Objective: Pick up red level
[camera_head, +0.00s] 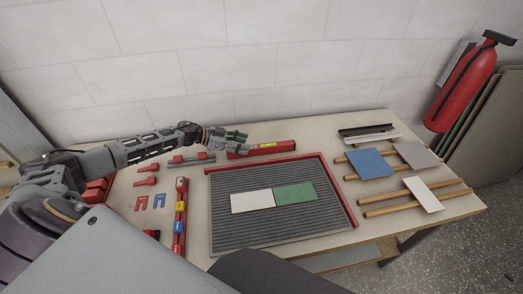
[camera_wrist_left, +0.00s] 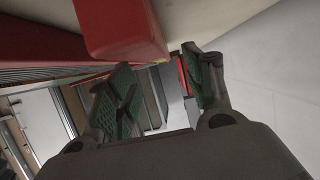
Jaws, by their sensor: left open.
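A red bar with a yellow patch (camera_head: 270,148), looking like a level, lies at the back of the table near the wall. A second long red bar (camera_head: 180,222) with yellow and blue patches lies left of the ribbed tray. My left gripper (camera_head: 238,140) is open and empty at the left end of the back bar. In the left wrist view its green-padded fingers (camera_wrist_left: 160,95) are apart, and a red block end (camera_wrist_left: 122,28), probably that bar, is close above them. I cannot tell whether they touch. My right gripper is not in view.
The ribbed tray (camera_head: 285,228) with a red rim holds a white tile (camera_head: 251,202) and a green tile (camera_head: 294,193). Red-handled tools (camera_head: 147,181) lie left. Tiles on wooden sticks (camera_head: 385,212) lie right. The wall (camera_head: 270,80) stands close behind.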

